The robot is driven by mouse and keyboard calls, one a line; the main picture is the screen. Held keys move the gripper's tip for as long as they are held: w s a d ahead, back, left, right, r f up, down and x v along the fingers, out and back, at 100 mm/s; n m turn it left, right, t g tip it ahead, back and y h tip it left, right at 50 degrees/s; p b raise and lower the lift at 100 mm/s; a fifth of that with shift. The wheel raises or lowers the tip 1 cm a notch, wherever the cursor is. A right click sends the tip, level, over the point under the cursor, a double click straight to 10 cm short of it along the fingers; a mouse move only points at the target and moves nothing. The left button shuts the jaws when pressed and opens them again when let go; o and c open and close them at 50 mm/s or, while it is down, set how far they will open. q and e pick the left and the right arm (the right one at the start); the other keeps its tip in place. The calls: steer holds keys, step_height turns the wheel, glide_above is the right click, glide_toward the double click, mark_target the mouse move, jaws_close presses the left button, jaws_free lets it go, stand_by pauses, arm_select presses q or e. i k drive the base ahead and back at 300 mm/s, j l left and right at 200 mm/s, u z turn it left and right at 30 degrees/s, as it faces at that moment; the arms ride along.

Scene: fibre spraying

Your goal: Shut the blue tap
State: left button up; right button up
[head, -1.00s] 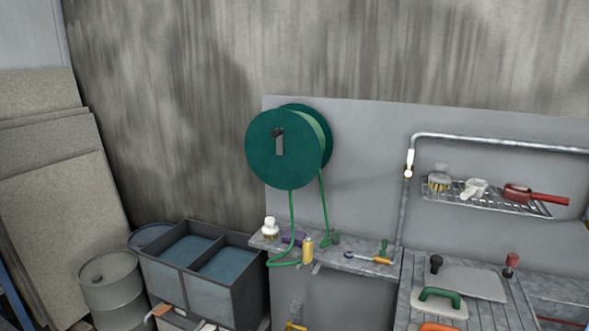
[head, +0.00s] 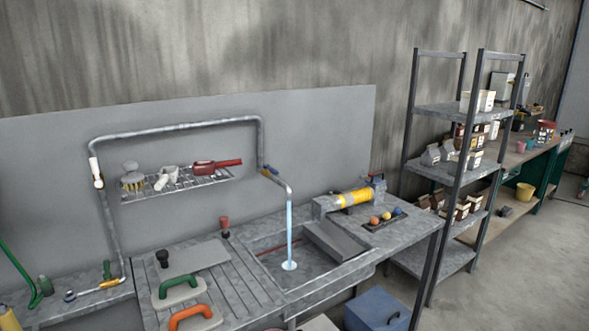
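A pale blue stream of water (head: 290,228) runs from the spout into the grey sink (head: 330,272). Neither of my grippers is in view.
A wire shelf (head: 175,185) with brushes and a red scoop hangs behind the counter. Floats with green (head: 180,283) and orange (head: 190,311) handles lie on the drainboard. A blue box (head: 377,308) stands below the bench.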

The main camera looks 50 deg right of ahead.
mark_target(266, 167)
steer(key=i+l+z, duration=0.1)
steer(key=z, duration=0.3)
steer(key=i+z, duration=0.15)
steer(key=z, duration=0.2)
steer(key=i+z, duration=0.1)
steer(key=z, duration=0.3)
steer(key=i+z, duration=0.15)
steer(key=z, duration=0.25)
steer(key=i+j, duration=0.15)
steer(key=j+u, duration=0.35)
steer(key=j, duration=0.95)
